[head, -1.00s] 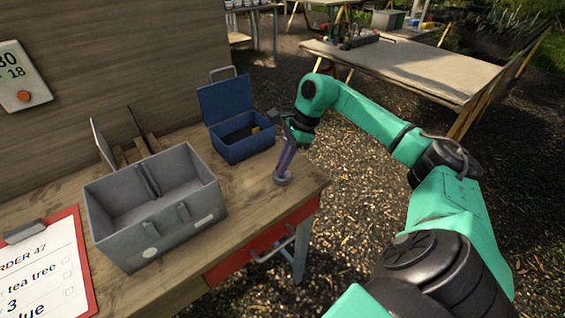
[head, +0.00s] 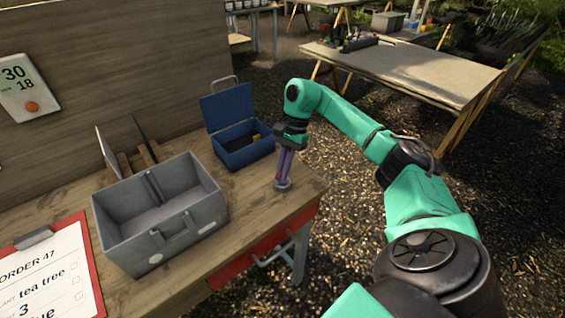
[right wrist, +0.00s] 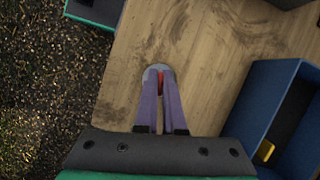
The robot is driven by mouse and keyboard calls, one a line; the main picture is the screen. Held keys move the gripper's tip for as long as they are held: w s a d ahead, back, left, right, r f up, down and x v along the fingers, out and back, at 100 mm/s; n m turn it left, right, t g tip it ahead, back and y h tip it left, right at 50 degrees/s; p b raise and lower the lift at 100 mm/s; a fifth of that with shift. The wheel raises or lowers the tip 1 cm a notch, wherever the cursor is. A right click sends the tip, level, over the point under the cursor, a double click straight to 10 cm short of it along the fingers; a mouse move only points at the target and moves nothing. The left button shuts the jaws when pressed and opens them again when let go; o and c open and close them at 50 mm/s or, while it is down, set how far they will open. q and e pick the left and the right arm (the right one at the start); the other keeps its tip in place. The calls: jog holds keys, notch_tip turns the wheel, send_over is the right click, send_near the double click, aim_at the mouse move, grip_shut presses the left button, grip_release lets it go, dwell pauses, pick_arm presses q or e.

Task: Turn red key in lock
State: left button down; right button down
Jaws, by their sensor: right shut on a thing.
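The lock (head: 283,186) is a small round grey piece on the wooden bench near its right front corner. It also shows in the right wrist view (right wrist: 151,71). The red key (right wrist: 160,80) shows as a thin red strip between the purple fingertips, over the lock. My right gripper (head: 283,178) comes down onto the lock from above, its fingers shut on the key; the wrist view shows the fingertips (right wrist: 160,76) close together around it. The fingers hide most of the key, so its exact angle cannot be told. My left gripper is not in view.
An open grey box (head: 120,246) stands on the bench (head: 245,208) left of the lock. An open blue box (head: 246,156) with a yellow item stands behind the gripper. A red clipboard (head: 94,262) lies at front left. A red drawer (head: 235,277) is under the bench.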

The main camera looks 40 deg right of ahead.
jog(key=shift+f+m+t+b, duration=0.15)
jog(key=shift+m+t+b, duration=0.25)
jog(key=shift+m, duration=0.4)
jog(key=shift+m+t, duration=0.3)
jog(key=shift+m, duration=0.4)
jog(key=c, duration=0.9)
grip_release()
jog(key=shift+c, duration=0.2)
jog(key=shift+r, duration=0.25)
jog(key=p+v, duration=0.1)
jog(key=v, duration=1.3)
jog(key=shift+d+r+p, duration=0.15)
jog(key=shift+d+p, duration=0.1)
jog(key=shift+p, duration=0.05)
